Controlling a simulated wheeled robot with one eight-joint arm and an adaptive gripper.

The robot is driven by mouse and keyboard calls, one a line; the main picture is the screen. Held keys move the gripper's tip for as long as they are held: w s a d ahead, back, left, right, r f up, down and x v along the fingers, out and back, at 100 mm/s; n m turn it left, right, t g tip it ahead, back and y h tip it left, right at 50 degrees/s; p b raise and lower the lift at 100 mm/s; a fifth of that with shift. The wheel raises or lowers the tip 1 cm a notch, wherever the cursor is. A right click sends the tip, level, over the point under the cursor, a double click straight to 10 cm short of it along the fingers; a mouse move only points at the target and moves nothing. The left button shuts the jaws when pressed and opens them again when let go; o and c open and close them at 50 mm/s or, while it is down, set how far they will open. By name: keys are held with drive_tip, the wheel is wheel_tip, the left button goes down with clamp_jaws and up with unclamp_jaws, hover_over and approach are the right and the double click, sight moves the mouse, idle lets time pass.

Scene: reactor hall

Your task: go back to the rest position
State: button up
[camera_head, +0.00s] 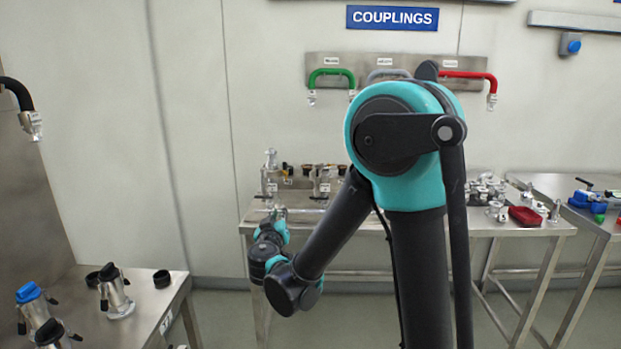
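My teal and black arm stands in the middle of the head view and bends down to the left. Its end, my gripper (280,213), is small and partly hidden by my wrist. It appears at the front left part of the steel couplings table (494,228). Whether its fingers are open or shut, or hold anything, is too small to tell.
Metal fittings (270,175) stand at the table's back left. Several metal parts and a red tray (525,216) lie on its right. Hoses, one green (331,73) and one red (470,75), hang on the wall. Another bench (160,300) with capped fittings is at lower left.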

drive_tip(key=s+d+f+m+g+h, duration=0.1)
drive_tip(key=s+d+f+g, duration=0.15)
drive_tip(key=d, duration=0.55)
drive_tip(key=s+d+f+m+g+h, duration=0.1)
drive_tip(key=s+d+f+g+h, duration=0.2)
drive_tip(key=d, duration=0.6)
drive_tip(key=s+d+f+m+g, duration=0.15)
drive_tip(key=d+f, duration=0.25)
drive_tip(key=d, duration=0.4)
drive_tip(key=s+d+f+g+y, duration=0.2)
drive_tip(key=s+f, duration=0.3)
drive_tip(key=s, duration=0.4)
drive_tip(key=s+d+f+g+y, duration=0.2)
drive_tip(key=s+f+g, duration=0.2)
drive_tip(key=s, duration=0.5)
drive_tip(key=shift+f+g+y, duration=0.3)
drive_tip(key=shift+f, duration=0.25)
